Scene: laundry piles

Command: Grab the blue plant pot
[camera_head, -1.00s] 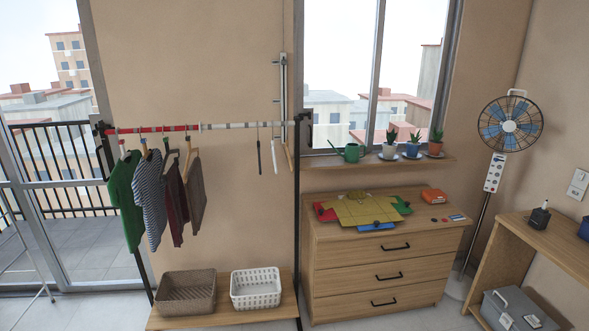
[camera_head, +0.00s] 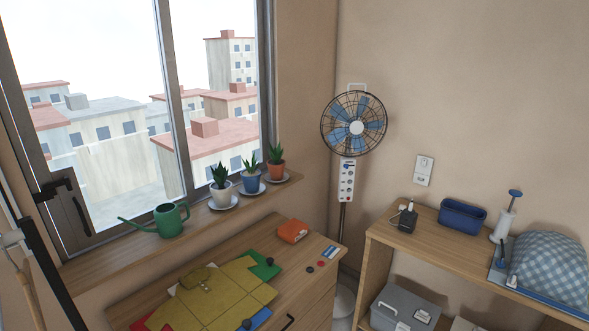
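The blue plant pot (camera_head: 251,184) stands upright on a saucer on the window sill, with a small green plant in it. It is the middle one of three potted plants. A white pot (camera_head: 222,194) stands to its left and an orange terracotta pot (camera_head: 276,171) to its right, each close beside it. My gripper is not in view.
The wooden sill (camera_head: 115,259) also bears a green watering can (camera_head: 170,220). Below it is a dresser (camera_head: 318,288) with folded cloths (camera_head: 215,296) and an orange item (camera_head: 292,231). A fan (camera_head: 355,128) stands right of the window. A shelf (camera_head: 385,228) holds a dark blue bin (camera_head: 462,216).

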